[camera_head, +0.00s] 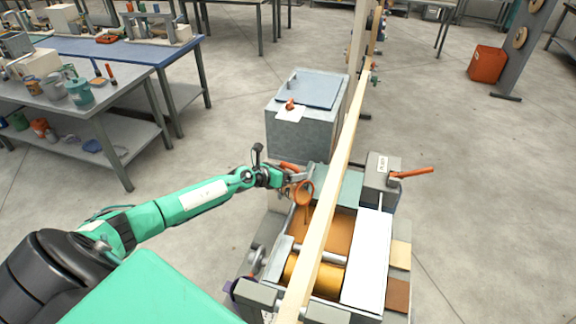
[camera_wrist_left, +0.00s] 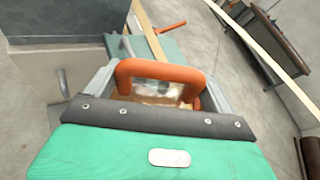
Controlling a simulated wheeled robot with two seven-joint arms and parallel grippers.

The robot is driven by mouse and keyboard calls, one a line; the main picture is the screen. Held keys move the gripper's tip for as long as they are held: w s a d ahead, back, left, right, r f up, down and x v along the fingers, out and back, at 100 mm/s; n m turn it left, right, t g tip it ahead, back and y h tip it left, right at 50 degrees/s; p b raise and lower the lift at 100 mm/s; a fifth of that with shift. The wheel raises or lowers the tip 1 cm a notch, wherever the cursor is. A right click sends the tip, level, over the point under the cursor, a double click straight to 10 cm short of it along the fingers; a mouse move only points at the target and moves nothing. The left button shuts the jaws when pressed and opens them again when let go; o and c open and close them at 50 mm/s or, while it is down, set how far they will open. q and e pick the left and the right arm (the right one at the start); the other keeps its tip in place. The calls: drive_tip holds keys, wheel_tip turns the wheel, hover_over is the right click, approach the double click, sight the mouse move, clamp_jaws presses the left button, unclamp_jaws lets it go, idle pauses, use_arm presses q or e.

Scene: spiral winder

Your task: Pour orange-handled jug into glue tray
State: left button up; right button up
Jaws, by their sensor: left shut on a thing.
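My left gripper (camera_head: 290,181) is shut on the orange handle of the jug (camera_head: 303,193), above the back left part of the machine. In the left wrist view, the orange handle (camera_wrist_left: 160,70) arches between the two grey fingers of my left gripper (camera_wrist_left: 160,88). The jug's body is mostly hidden, and I cannot tell its tilt or any flow. What looks like the glue tray (camera_head: 332,226) is an orange-brown area in the machine, right of and in front of the jug, behind an amber roller (camera_head: 318,274). My right gripper is not in view.
A long pale wooden beam (camera_head: 335,190) crosses over the machine, close to the jug. A grey cabinet (camera_head: 301,125) stands behind. A lever with an orange grip (camera_head: 412,173) sticks out at right. A grey workbench (camera_head: 105,100) with containers is at left; open floor lies between.

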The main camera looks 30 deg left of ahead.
use_arm(q)
drive_tip(key=shift+s+d+m+y+p, duration=0.15)
drive_tip(key=shift+d+m+y+p, duration=0.35)
drive_tip(key=shift+p, duration=0.9)
drive_tip(key=shift+d+f, duration=0.1)
drive_tip(key=shift+d, duration=0.5)
drive_tip(key=shift+s+d+m+p, duration=0.2)
drive_tip(key=shift+m+p, duration=0.1)
drive_tip(key=shift+m, duration=0.1)
drive_tip(key=shift+s+d+m, duration=0.1)
drive_tip(key=shift+d+m, duration=0.2)
drive_tip(key=shift+d, duration=0.15)
drive_tip(key=shift+y+b, duration=0.3)
drive_tip(key=shift+d, duration=0.1)
